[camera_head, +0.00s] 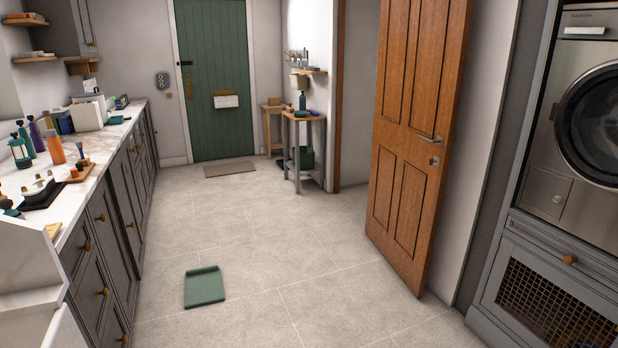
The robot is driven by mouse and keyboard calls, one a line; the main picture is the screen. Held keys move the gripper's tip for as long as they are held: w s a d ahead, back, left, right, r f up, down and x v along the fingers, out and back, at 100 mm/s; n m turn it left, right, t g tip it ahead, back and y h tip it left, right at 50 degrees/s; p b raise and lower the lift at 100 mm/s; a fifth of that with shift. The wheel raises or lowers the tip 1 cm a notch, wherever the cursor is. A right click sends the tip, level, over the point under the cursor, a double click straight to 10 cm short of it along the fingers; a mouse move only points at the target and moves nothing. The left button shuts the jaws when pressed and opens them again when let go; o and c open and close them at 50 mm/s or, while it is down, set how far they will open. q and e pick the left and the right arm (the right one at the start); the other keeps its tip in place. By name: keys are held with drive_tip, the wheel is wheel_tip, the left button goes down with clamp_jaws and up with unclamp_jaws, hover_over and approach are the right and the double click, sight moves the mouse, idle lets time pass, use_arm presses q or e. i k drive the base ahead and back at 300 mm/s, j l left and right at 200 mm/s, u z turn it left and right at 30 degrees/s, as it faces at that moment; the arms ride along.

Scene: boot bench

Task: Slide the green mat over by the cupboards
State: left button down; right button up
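The green mat (205,289) lies on the tiled floor in the left middle of the head view. Its far edge looks raised or rolled into a ridge. A gap of bare floor separates it from the grey cupboards (108,228) along the left wall, which have round brass-coloured knobs. Neither of my grippers shows in this view.
The floor (290,250) around the mat is clear. An open brown wooden door (412,150) stands at the right, beside a washing machine (590,120). A brown doormat (230,169) lies before the green door (213,85). Bottles and tools crowd the countertop (95,150).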

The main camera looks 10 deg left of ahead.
sight(203, 285)
drive_tip(key=i+j+u, duration=0.35)
drive_tip(key=i, duration=0.25)
drive_tip(key=i+u, duration=0.35)
drive_tip(key=i, duration=0.2)
drive_tip(key=i+l+u, duration=0.1)
drive_tip(key=i+u, duration=0.25)
drive_tip(key=i, duration=0.3)
